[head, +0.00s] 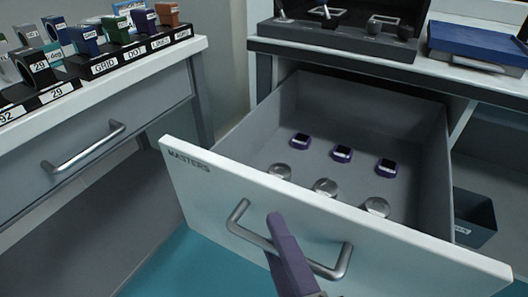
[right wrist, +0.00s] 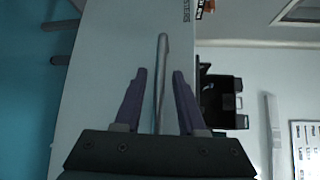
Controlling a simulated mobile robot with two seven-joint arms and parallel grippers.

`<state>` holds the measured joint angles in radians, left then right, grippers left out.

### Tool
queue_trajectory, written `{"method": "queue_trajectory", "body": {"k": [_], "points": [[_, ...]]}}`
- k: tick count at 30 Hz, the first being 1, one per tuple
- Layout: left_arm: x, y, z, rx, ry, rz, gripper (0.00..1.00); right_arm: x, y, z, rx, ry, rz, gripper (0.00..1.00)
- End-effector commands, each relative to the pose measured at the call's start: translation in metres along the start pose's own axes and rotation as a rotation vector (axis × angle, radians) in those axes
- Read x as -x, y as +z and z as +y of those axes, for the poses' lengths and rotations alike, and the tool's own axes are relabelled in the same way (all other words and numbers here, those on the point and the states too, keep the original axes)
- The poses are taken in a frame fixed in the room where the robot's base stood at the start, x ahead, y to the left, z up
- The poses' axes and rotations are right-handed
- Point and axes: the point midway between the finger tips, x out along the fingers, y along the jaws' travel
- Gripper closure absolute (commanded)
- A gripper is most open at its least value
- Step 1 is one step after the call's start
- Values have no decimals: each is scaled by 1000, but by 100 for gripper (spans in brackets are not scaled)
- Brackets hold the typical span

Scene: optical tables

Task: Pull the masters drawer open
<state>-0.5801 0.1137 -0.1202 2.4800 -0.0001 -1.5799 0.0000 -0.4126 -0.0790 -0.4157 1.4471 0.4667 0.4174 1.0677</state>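The masters drawer (head: 200,200), a white-fronted drawer labelled MASTERS, stands pulled well out of its table in the head view. Its grey inside shows, with three purple pieces (head: 342,153) and three silver discs (head: 325,187) on the bottom. Its bar handle (head: 343,262) is on the front. My right gripper (head: 277,228) is at the handle's middle. In the right wrist view the handle bar (right wrist: 161,75) runs between the two purple fingers (right wrist: 158,88), with gaps on both sides, so the gripper is open around it. My left gripper is not in view.
A second table with a shut drawer (head: 110,155) and labelled racks (head: 110,58) stands at the left. A dark tray (head: 335,38) and a blue box (head: 480,42) sit on the table above the open drawer. A dark bin (head: 475,218) is at the right.

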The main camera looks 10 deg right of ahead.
Motion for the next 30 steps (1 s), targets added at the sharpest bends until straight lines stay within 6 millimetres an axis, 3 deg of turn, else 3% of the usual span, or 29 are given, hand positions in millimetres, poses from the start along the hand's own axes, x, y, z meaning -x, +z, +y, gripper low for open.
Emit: {"method": "queue_trajectory", "body": {"k": [11,22,30], "points": [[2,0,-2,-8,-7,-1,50,8,0,0,1,3,-1,55],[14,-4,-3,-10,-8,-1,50,78,0,0,1,5,-2,55],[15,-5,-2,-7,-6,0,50,99,0,0,0,0,0,55]]}}
